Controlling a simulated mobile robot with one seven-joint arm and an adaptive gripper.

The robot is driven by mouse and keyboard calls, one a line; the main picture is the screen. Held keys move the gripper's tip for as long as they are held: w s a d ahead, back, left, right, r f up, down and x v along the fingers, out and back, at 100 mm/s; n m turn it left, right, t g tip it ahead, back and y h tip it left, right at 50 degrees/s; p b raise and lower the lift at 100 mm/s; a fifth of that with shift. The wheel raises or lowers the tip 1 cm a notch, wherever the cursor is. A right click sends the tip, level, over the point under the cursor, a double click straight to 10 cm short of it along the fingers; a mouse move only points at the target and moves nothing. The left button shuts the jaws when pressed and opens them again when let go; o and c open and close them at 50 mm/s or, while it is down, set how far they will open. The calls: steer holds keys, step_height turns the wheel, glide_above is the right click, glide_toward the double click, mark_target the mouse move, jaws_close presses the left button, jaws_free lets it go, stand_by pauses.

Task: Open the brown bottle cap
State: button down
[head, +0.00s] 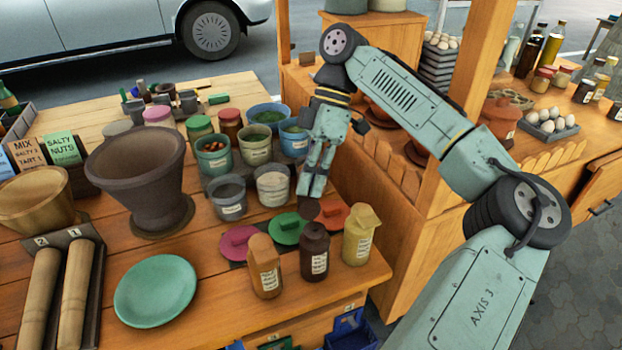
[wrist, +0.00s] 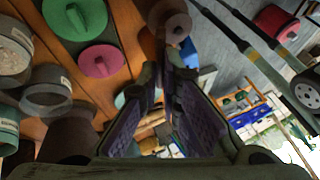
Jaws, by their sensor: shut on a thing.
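The dark brown bottle (head: 314,257) stands upright near the table's front edge, between a tan bottle (head: 265,270) and a yellow bottle (head: 357,240). My gripper (head: 311,193) points down above it. The fingers are shut on a small dark brown cap (head: 306,210) at their tips. The cap appears just above the bottle's neck and apart from it, though the exact gap is hard to judge.
Pink (head: 238,241), green (head: 287,228) and orange (head: 331,213) lids lie behind the bottles. Grey cups (head: 228,197) and other jars stand behind them. A green plate (head: 155,291) and a large mortar (head: 140,175) are to the left. A wooden post and counter (head: 420,235) stand to the right.

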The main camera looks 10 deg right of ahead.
steer(key=shift+f, duration=0.1)
steer(key=c, duration=2.1)
jaws_free()
steer(key=shift+o, duration=0.2)
steer(key=v, duration=0.7)
steer(key=shift+r, duration=0.3)
